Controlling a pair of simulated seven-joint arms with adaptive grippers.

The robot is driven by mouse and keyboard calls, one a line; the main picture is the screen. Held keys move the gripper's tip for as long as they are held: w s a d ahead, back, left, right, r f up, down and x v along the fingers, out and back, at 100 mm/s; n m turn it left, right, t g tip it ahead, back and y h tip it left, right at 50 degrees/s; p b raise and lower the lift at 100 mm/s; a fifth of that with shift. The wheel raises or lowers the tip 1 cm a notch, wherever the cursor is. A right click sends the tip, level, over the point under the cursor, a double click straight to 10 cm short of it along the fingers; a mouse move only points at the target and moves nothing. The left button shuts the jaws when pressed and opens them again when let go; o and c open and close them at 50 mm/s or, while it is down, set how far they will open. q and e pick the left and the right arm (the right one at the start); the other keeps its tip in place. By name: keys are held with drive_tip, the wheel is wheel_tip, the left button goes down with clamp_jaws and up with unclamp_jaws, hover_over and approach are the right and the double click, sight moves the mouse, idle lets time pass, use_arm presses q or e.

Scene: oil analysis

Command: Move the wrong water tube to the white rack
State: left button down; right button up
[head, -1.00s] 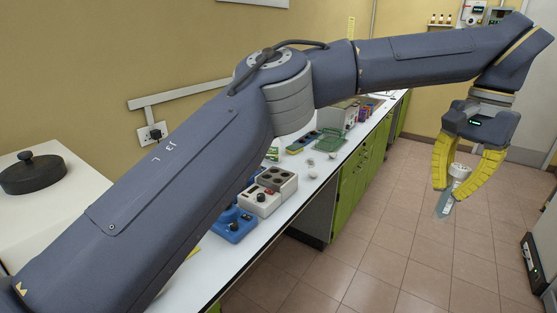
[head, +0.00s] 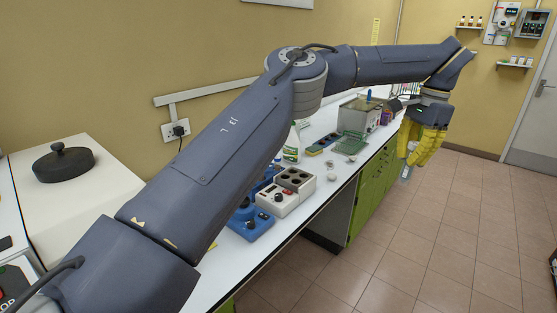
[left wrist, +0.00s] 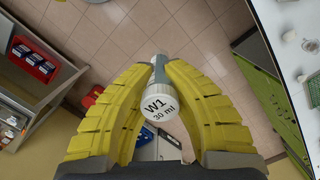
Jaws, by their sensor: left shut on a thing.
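My left gripper (head: 412,158) is shut on a tube (head: 405,173) and holds it in the air over the floor, beyond the green cabinets. In the left wrist view the tube's white cap (left wrist: 160,104) reads "W1 30 ml" and sits between the two yellow fingers. The tube's clear lower part shows below the fingers in the head view. I cannot make out a white rack for certain in either view. My right gripper is not in view.
The white counter (head: 310,212) runs along the left wall. On it stand a blue device (head: 250,225), a white-and-grey block with round wells (head: 287,190), a white-and-green bottle (head: 292,145), a green rack (head: 351,143) and a grey box (head: 357,117).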

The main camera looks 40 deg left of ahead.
use_arm(q)
drive_tip(key=s+a+f, duration=0.1)
drive_tip(key=a+f, duration=0.3)
drive_tip(key=a, duration=1.1)
drive_tip(key=a+f, duration=0.3)
drive_tip(key=a, duration=1.2)
drive_tip(key=s+a+f, duration=0.1)
drive_tip(key=a+f, duration=0.3)
drive_tip(key=a, duration=1.1)
drive_tip(key=s+a+f, duration=0.3)
drive_tip(key=s+a, duration=0.1)
drive_tip(key=a, duration=0.3)
drive_tip(key=s+a+f, duration=0.3)
drive_tip(key=s+a, duration=0.1)
drive_tip(key=a, duration=0.2)
drive_tip(key=shift+a+f, duration=0.2)
drive_tip(key=shift+f, duration=4.95)
drive_tip(key=shift+w, duration=0.1)
drive_tip(key=c, duration=1.4)
unclamp_jaws()
